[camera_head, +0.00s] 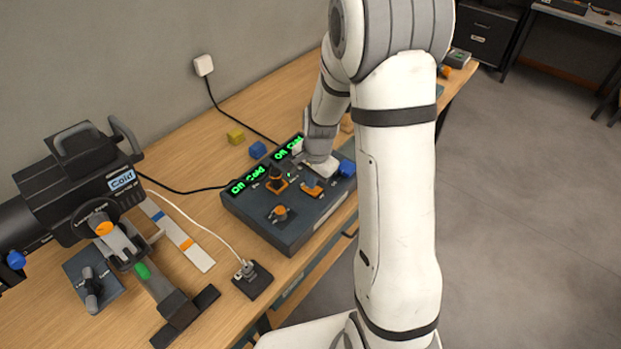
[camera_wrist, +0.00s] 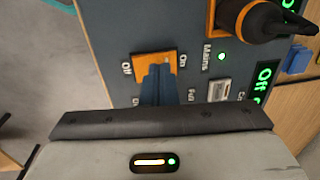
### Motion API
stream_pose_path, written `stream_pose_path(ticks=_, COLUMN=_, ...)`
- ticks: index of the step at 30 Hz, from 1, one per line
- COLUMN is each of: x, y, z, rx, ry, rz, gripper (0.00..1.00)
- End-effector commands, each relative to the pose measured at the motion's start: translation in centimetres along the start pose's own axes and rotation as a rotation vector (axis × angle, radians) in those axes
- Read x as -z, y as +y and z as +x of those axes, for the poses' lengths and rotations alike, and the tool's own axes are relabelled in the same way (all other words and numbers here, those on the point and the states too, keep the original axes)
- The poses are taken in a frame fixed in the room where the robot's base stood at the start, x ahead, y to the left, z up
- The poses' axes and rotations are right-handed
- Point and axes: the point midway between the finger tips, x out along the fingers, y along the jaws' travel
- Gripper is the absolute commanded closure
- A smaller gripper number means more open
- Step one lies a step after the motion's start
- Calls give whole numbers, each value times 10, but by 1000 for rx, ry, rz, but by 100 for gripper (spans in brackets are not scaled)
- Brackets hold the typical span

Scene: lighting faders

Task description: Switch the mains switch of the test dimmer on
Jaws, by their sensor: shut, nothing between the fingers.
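The blue-grey dimmer box (camera_head: 262,222) lies on the bench. In the wrist view, an orange switch plate (camera_wrist: 140,66) has "Off" at its left and "On" at its right. My gripper (camera_wrist: 158,72) is shut and empty, its blue-grey fingertips over the plate. They cover the switch's middle, so I cannot tell its position or whether they touch it. A green lamp (camera_wrist: 222,56) is lit beside the word "Mains". A green display (camera_wrist: 266,76) there reads "Off". In the head view my gripper (camera_head: 310,182) is over the box's right part.
A black lever on an orange base (camera_wrist: 262,20) stands close to my fingers, and a pale slider (camera_wrist: 219,90) lies to their right. A stage lamp marked "Cold" (camera_head: 122,180) stands at the left. Small yellow (camera_head: 236,136) and blue (camera_head: 258,150) blocks lie behind the box.

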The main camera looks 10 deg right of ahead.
Motion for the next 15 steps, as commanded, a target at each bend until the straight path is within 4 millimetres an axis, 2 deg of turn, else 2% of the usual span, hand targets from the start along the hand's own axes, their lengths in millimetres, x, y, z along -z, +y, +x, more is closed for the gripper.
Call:
stream_pose_path(ticks=5, x=0, y=0, z=-1, rx=0, ry=0, rz=0, gripper=100)
stream_pose_path(ticks=8, x=0, y=-2, z=-9, rx=0, ry=0, rz=-1, gripper=100)
stream_pose_path(ticks=15, x=1, y=-12, z=-50, rx=4, ry=3, rz=-2, gripper=100)
